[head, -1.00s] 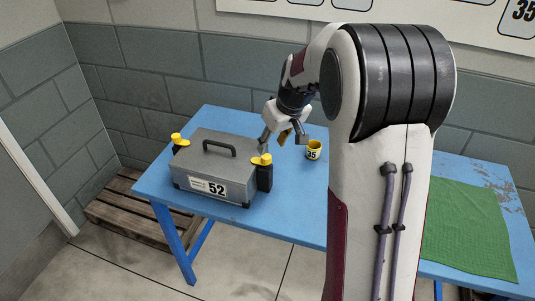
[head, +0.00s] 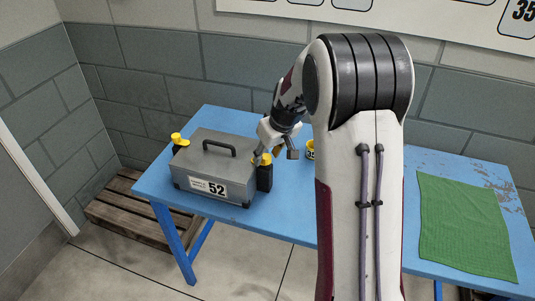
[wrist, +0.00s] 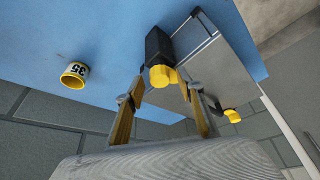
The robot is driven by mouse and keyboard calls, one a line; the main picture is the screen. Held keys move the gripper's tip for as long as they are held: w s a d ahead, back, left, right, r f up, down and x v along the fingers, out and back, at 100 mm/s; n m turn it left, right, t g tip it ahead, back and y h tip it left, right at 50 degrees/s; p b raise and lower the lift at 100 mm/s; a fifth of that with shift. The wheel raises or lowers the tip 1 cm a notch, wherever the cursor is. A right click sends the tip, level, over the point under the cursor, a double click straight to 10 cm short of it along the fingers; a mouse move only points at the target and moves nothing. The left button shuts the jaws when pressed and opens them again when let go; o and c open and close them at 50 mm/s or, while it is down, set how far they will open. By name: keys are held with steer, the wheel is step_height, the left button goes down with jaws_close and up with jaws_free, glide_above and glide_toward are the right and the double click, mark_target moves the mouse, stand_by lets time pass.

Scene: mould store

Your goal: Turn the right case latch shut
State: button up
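The grey case (head: 215,165) with a black handle and a 52 label stands on the blue table. Its right latch (head: 265,160) is a yellow knob on a black block at the case's right end; the knob also shows in the wrist view (wrist: 162,76). The left latch (head: 179,139) has a similar yellow knob and appears in the wrist view (wrist: 232,115). My gripper (head: 274,154) is at the right latch and partly covers its knob in the head view. In the wrist view its fingers (wrist: 162,88) are apart, the knob between their tips; contact is unclear.
A small yellow cup (head: 310,150) with a 35 label stands on the blue table (head: 290,220) right of my gripper. A green cloth (head: 465,230) lies at the table's right end. A wooden pallet (head: 115,210) is on the floor at left.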

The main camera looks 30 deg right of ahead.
jaws_close()
steer(key=shift+m+h, duration=0.3)
steer(key=shift+m, duration=0.5)
jaws_free()
steer(key=shift+r, duration=0.1)
steer(key=v, duration=1.1)
steer(key=shift+s+r, duration=0.25)
steer(key=shift+r, duration=0.1)
steer(key=shift+a, duration=0.1)
stand_by(0.6)
